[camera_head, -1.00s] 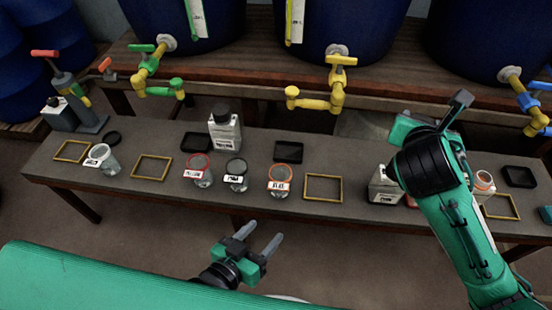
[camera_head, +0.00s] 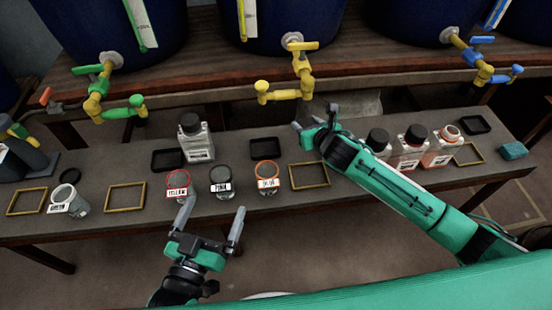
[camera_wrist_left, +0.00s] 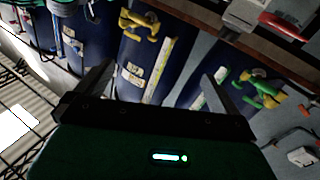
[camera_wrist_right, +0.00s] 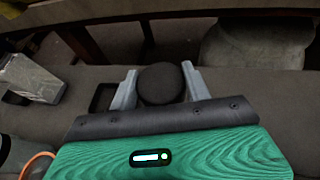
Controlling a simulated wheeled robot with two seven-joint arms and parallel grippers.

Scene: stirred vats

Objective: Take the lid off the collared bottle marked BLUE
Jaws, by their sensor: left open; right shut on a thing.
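At the right of the bench a squat bottle (camera_head: 436,158) has an orange-red collar around its neck and no dark cap on top; its label is too small to read. My right gripper (camera_head: 306,128) is shut on a dark round lid (camera_wrist_right: 160,84), held between the fingertips in the right wrist view. It is left of that bottle, near the back of the bench. An orange-rimmed jar (camera_head: 267,180) at mid bench has a tag that seems to read BLUE. My left gripper (camera_head: 213,215) is open and empty in front of the bench.
Two black-capped bottles (camera_head: 412,148) (camera_head: 378,142) stand left of the collared one. Black trays (camera_head: 268,140) and yellow frames (camera_head: 310,187) lie on the bench. A capped bottle (camera_head: 195,142) and several rimmed jars stand left. Taps (camera_head: 300,75) overhang the back.

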